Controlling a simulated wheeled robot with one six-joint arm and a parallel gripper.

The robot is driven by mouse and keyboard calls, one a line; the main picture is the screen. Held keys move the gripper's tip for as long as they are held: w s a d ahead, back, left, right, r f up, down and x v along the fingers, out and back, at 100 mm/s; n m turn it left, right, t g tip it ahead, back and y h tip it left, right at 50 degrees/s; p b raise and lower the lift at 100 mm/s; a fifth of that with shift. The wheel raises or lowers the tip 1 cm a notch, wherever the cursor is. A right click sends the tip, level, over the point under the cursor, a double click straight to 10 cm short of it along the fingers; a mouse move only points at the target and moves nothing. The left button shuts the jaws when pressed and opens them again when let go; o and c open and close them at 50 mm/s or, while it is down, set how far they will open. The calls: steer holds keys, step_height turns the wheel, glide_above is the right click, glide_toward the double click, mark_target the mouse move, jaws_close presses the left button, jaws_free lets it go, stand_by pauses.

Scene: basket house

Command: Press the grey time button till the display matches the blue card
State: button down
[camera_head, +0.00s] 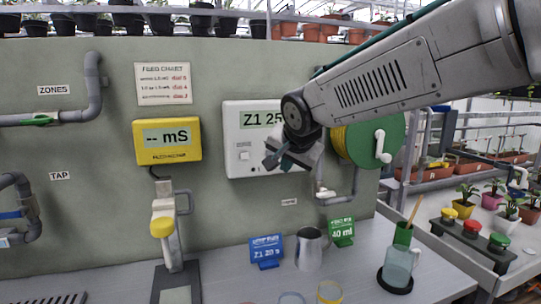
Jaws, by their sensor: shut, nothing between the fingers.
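A white control box (235,169) is on the grey-green wall. Its display (259,119) reads "Z1 25"; my arm hides the end of the line. A small switch (243,151) sits on the box's lower left. My gripper (276,161) is shut and empty, in front of the box's lower right part. I cannot make out the grey time button, and my gripper covers part of that area. I cannot tell whether the gripper touches the box. The blue card (265,252) stands on the bench below and reads "Z1 20 s".
A yellow meter (167,142) hangs left of the box, and a green hose reel (377,143) is on the right. A steel jug (309,250), a green card (342,232) and a watering pot (401,263) stand on the bench.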

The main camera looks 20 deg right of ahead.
steer(key=w, duration=0.8)
steer(key=shift+w, duration=0.35)
stand_by(2.0)
steer(key=shift+w, duration=0.45)
steer(key=shift+w, duration=0.4)
stand_by(0.5)
steer(key=shift+s, duration=0.85)
